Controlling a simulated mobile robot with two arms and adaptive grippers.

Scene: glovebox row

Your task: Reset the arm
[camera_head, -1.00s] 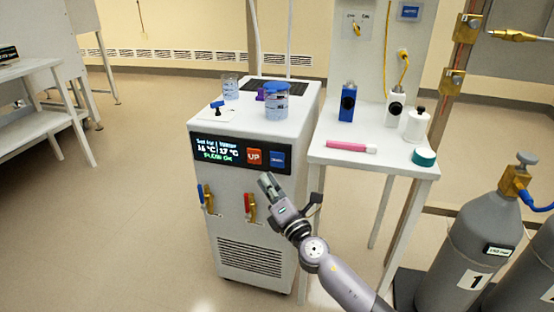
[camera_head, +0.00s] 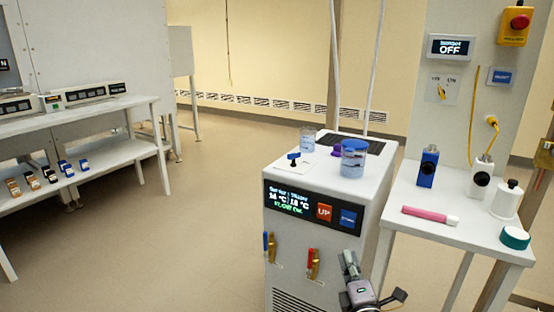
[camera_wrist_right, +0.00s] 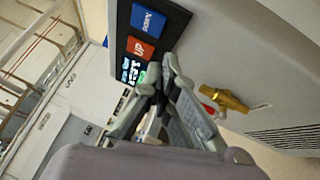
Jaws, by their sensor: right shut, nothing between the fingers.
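My right gripper (camera_head: 350,265) is low in front of the white chiller cabinet (camera_head: 340,225), below its control panel. In the right wrist view the gripper (camera_wrist_right: 163,70) is shut and empty, its fingertips together near the orange UP button (camera_wrist_right: 140,48). The blue DOWN button (camera_wrist_right: 150,20) is beside that button. A brass valve with a red handle (camera_wrist_right: 225,103) is to the right of the fingers. In the head view the red-handled valve (camera_head: 313,264) is left of my gripper, apart from it. My left gripper is not in view.
A white side table (camera_head: 440,222) stands right of the cabinet with a pink tube (camera_head: 425,213), a blue device (camera_head: 428,168) and a white bottle (camera_head: 507,200). A blue-lidded jar (camera_head: 353,163) is on the cabinet. Open floor (camera_head: 190,230) lies to the left.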

